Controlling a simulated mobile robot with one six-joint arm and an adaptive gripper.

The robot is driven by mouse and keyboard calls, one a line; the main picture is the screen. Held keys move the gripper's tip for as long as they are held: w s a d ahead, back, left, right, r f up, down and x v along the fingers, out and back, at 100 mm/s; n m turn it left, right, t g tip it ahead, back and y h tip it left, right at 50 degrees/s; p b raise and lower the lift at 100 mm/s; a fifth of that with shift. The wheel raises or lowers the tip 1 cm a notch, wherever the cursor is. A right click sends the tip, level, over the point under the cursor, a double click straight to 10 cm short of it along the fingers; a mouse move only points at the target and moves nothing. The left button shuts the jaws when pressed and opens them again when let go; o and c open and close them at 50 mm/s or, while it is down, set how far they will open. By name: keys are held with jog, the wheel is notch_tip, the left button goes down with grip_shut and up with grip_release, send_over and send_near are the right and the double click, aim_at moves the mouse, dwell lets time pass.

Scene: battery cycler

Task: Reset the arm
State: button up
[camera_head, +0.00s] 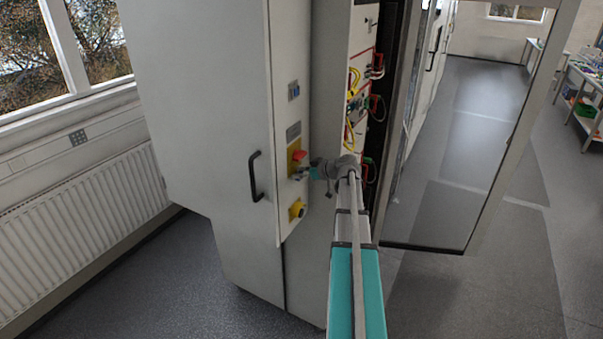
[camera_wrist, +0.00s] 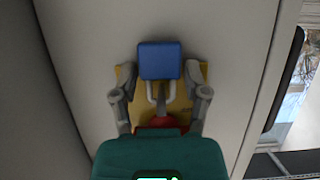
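My arm reaches to the grey cabinet's side panel (camera_head: 288,110), and my gripper (camera_head: 309,170) is close in front of a red switch (camera_head: 299,156) on a yellow plate. In the wrist view my gripper (camera_wrist: 160,75) has its two grey fingers spread. Between their tips is a blue block with a pale U-shaped shackle, like a padlock (camera_wrist: 160,60). Small gaps show beside it, but contact cannot be told for sure. The yellow plate (camera_wrist: 178,105) lies behind it. A red part (camera_wrist: 158,123) shows below it, partly hidden by my gripper's teal body.
A black door handle (camera_head: 255,176) is left of the switch. A second yellow-plated knob (camera_head: 297,210) is below. An open bay with yellow and red cables (camera_head: 354,95) is right of my wrist, with an open glass door (camera_head: 460,150) beyond.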

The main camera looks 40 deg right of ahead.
jog(key=shift+o, duration=1.2)
jog(key=shift+s, duration=0.15)
